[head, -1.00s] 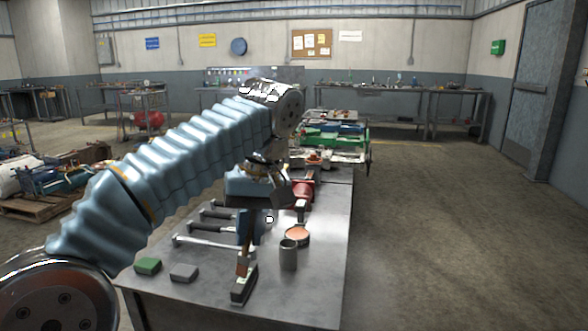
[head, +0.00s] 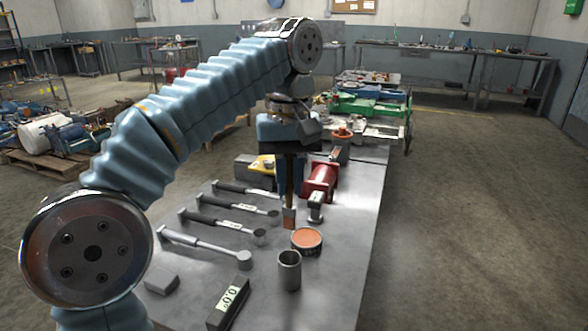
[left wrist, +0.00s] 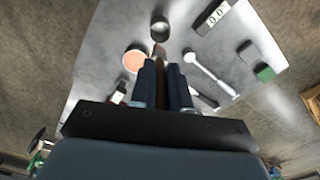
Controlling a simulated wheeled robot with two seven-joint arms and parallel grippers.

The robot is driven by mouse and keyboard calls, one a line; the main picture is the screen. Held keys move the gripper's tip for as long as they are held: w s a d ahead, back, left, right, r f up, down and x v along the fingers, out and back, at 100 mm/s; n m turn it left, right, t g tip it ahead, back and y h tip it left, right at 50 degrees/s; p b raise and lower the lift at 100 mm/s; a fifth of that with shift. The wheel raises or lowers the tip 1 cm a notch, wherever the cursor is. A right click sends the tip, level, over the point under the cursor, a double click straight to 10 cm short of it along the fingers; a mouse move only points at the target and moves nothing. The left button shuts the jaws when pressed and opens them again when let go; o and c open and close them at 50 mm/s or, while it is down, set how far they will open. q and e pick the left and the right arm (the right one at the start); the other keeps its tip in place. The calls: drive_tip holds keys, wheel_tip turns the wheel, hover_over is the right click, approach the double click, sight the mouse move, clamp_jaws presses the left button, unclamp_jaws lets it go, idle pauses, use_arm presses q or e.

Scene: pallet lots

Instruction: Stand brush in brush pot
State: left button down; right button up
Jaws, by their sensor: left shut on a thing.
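My left gripper (head: 289,184) is shut on the brush (head: 289,215) and holds it upright with its brown, grey-banded end pointing down. The brush pot (head: 289,271) is a grey open cylinder upright on the table, nearer the camera than the brush. The brush appears beyond the pot, apart from it; its exact height is hard to judge. In the left wrist view, the brush tip (left wrist: 159,50) shows between the fingers (left wrist: 164,70), with the round pot (left wrist: 160,27) beyond it. The upper brush is hidden by the gripper. My right gripper is out of view.
An open orange-topped tin (head: 306,240) stands close behind the pot. A labelled dark block (head: 228,304) and a grey block (head: 161,282) lie at the front. The right table edge is close.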

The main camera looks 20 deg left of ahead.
sight(289, 222)
use_arm(q)
drive_tip(key=shift+f, duration=1.5)
wheel_tip(289, 222, down, 3)
drive_tip(key=b, duration=0.2)
drive_tip(key=shift+b, duration=0.3)
wheel_tip(289, 222, down, 3)
drive_tip(key=shift+r+b, duration=0.1)
drive_tip(key=shift+b, duration=0.9)
drive_tip(key=shift+f+b, duration=0.8)
drive_tip(key=shift+f, duration=0.35)
drive_tip(key=c, duration=1)
unclamp_jaws()
